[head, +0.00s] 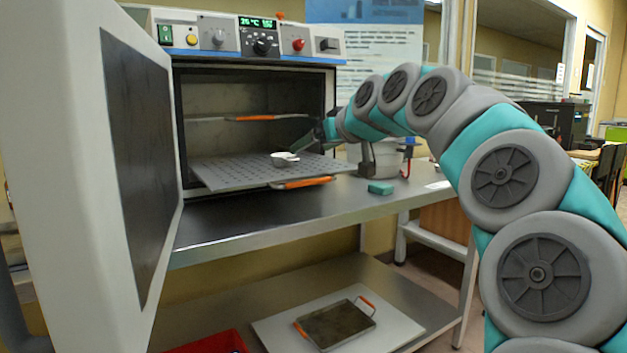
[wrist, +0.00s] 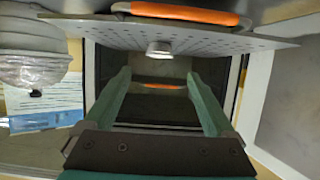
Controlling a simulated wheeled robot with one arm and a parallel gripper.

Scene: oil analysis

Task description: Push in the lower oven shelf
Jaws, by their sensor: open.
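The lower oven shelf (head: 225,173) is a grey perforated plate that sticks out of the open oven (head: 255,90). Its orange handle (head: 302,183) is at its front edge. A small white cup (head: 284,159) sits on the shelf near its right side. My gripper (head: 312,140) is above the shelf's right part and points at the oven opening. In the wrist view my gripper (wrist: 158,76) is open, with nothing between its teal fingers. That view also shows the shelf (wrist: 110,32), its handle (wrist: 180,14) and the cup (wrist: 159,48), apart from the fingers.
The oven door (head: 145,150) stands wide open at left. The upper shelf's orange handle (head: 267,117) is inside the oven. A green block (head: 381,188) and a whitish container (head: 385,158) are on the steel table (head: 300,211) at right. A tray (head: 340,322) lies below.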

